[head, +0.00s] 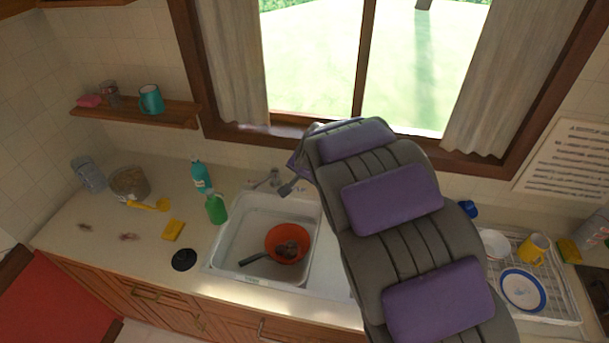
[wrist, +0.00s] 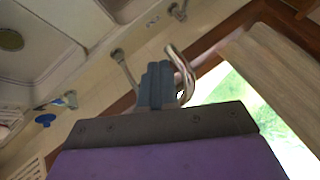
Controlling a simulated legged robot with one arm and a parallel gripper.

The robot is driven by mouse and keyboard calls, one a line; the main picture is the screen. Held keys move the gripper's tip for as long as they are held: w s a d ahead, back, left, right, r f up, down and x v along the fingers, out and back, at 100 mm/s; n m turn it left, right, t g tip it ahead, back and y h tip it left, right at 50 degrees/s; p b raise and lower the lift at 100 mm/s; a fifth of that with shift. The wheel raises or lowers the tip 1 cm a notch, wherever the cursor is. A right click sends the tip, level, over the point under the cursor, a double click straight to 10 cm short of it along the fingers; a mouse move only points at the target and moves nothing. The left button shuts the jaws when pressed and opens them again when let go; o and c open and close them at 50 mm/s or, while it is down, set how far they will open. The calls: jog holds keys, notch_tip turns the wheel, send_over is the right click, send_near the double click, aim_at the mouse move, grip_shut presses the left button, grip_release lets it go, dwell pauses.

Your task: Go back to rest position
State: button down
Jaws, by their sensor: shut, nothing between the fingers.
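The faucet (wrist: 180,72) appears just behind the fingers in that view. Whether the fingers touch the faucet cannot be told. My arm hides the right part of the sink in the head view.
The white sink (head: 228,262) holds an orange-red pan (head: 285,242). Bottles, a sponge (head: 173,230) and jars stand on the left counter. A dish rack (head: 562,305) with a yellow mug (head: 535,249) and plate (head: 522,290) is on the right. A shelf (head: 135,113) hangs at upper left.

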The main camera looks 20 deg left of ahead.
jog(key=s+d+f+g+h+b, duration=0.1)
jog(key=s+d+g+h+b, duration=0.15)
jog(key=s+d+b, duration=0.9)
jog(key=s+d+f+n+g+b, duration=0.1)
jog(key=s+d+f, duration=0.2)
jog(key=s+d, duration=0.3)
jog(key=s+d+f+n+g+h+b, duration=0.1)
jog(key=s+d, duration=0.6)
jog(key=s, duration=0.7)
jog(key=s+d+f+g+b, duration=0.2)
jog(key=s+d+f+g, duration=0.1)
jog(key=s+d, duration=0.4)
jog(key=s+f, duration=0.1)
jog(key=s, duration=0.2)
jog(key=shift+s+f+n, duration=0.3)
jog(key=shift+s+n, duration=0.05)
jog(key=shift+n, duration=0.05)
jog(key=shift+a+g+h, duration=0.1)
jog(key=shift+g+h, duration=0.15)
